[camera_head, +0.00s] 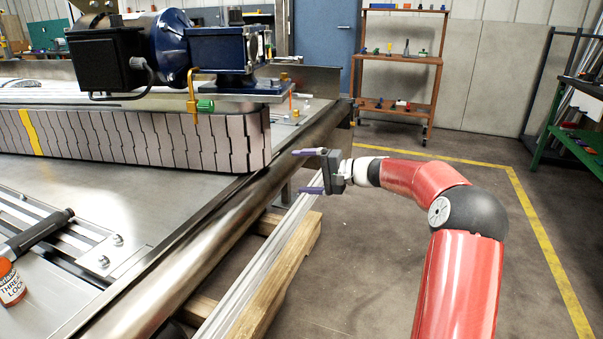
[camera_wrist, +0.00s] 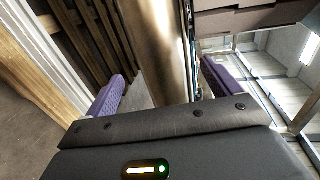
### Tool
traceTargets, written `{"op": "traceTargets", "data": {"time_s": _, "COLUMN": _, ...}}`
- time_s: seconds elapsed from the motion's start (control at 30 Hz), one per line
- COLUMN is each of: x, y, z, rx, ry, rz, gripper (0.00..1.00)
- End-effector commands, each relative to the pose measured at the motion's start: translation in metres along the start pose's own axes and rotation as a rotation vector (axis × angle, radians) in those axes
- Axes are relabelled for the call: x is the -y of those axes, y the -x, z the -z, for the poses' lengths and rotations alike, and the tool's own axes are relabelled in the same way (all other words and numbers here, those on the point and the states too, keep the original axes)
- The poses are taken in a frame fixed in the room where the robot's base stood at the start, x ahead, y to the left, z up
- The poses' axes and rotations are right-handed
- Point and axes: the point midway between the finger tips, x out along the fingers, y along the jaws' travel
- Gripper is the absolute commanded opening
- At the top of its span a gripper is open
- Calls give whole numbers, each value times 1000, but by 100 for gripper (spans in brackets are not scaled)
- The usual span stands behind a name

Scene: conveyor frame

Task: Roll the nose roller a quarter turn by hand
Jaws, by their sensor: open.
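The conveyor's grey slatted belt (camera_head: 150,140), with one yellow slat (camera_head: 31,132), ends in a rounded nose (camera_head: 266,140) at its right. No nose roller shows separately from the belt there. A shiny rounded steel edge (camera_head: 215,205) runs diagonally past this nose. My gripper (camera_head: 306,171) is open and empty, just right of the steel edge, its purple fingers pointing left toward it. In the wrist view, the steel edge (camera_wrist: 160,40) appears between the fingers (camera_wrist: 162,90), beyond them. Contact is not visible. Part of the slatted belt (camera_wrist: 245,18) shows at the upper right.
A blue motor unit (camera_head: 225,48) sits above the belt, with a brass-coloured bracket and green knob (camera_head: 205,105). A thread-lock bottle (camera_head: 10,283) and a dark tool (camera_head: 36,233) lie at left. A wooden pallet (camera_head: 285,265) stands below the edge.

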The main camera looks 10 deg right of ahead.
Motion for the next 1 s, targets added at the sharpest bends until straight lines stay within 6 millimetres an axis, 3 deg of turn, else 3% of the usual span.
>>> {"op": "traceTargets", "data": {"time_s": 0.23, "x": -30, "y": -26, "z": -15, "rx": 123, "ry": -46, "rz": 363, "gripper": 90}}
{"op": "traceTargets", "data": {"time_s": 0.4, "x": -52, "y": -26, "z": -10, "rx": 63, "ry": -25, "rz": 653, "gripper": 90}}
{"op": "traceTargets", "data": {"time_s": 0.53, "x": -61, "y": -22, "z": -5, "rx": 5, "ry": -2, "rz": 757, "gripper": 90}}
{"op": "traceTargets", "data": {"time_s": 0.67, "x": -54, "y": -28, "z": -4, "rx": -9, "ry": 8, "rz": 777, "gripper": 90}}
{"op": "traceTargets", "data": {"time_s": 1.0, "x": -17, "y": -65, "z": -4, "rx": -7, "ry": 7, "rz": 774, "gripper": 90}}
